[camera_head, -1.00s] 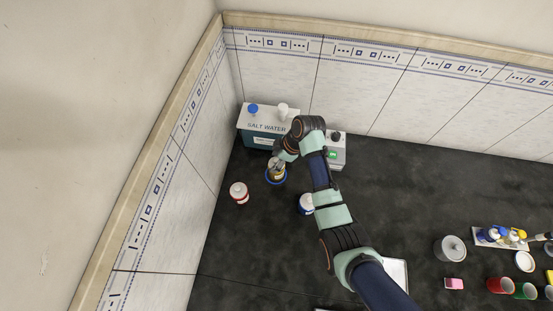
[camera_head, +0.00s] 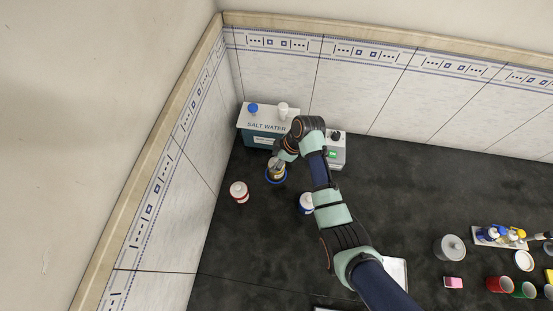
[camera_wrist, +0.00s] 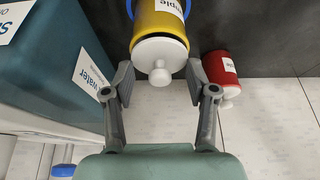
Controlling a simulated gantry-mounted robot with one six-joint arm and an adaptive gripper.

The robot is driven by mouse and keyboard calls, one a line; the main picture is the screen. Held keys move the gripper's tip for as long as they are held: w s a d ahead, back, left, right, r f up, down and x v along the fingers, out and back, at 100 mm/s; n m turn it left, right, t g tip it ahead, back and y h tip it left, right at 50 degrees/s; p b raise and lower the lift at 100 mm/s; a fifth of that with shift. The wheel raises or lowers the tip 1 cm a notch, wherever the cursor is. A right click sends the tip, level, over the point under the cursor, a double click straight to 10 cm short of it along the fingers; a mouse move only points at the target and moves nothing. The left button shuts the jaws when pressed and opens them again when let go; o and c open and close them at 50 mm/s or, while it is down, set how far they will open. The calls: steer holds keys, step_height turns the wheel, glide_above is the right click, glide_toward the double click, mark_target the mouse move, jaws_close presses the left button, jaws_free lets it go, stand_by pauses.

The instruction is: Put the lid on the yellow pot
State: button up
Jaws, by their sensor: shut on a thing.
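The yellow pot (camera_wrist: 157,22) stands upright in a blue ring or dish (camera_head: 275,181) near the salt water box. In the wrist view, the white lid (camera_wrist: 160,60) with its round knob sits at the pot's mouth, in line with it. My gripper (camera_wrist: 163,80) is shut on the lid, with one finger on each side of it. In the head view, my gripper (camera_head: 279,160) is above the pot and partly hides it and the lid. I cannot tell whether the lid is fully seated.
The teal-and-white salt water box (camera_head: 266,128) stands just behind, close to my gripper. A red pot (camera_head: 239,192) with a white lid is to the left. A blue pot (camera_head: 305,203) stands to the right under my arm. A grey device (camera_head: 337,151) is behind right.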

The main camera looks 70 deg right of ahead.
stand_by(0.4)
steer(key=o, duration=1.2)
steer(key=shift+r, duration=0.1)
step_height(320, 180, up, 7)
steer(key=p, duration=0.7)
jaws_close()
stand_by(1.0)
